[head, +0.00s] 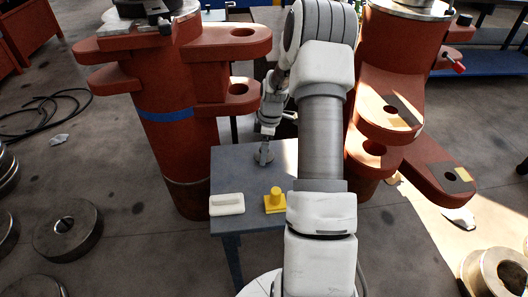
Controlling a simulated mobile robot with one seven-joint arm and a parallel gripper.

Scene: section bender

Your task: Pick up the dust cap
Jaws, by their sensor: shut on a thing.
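My gripper (264,150) points down over the back part of the small grey table (240,168). It is shut on a small grey round piece (263,158), which looks like the dust cap. The piece is small and partly hidden by the fingers. I cannot tell whether it touches the tabletop or is just above it.
A white block with a handle (227,204) and a yellow block with an upright knob (275,201) stand at the table's front edge. Large red machine columns with lugs flank the table at left (180,140) and right (390,80). My arm hides the table's right part.

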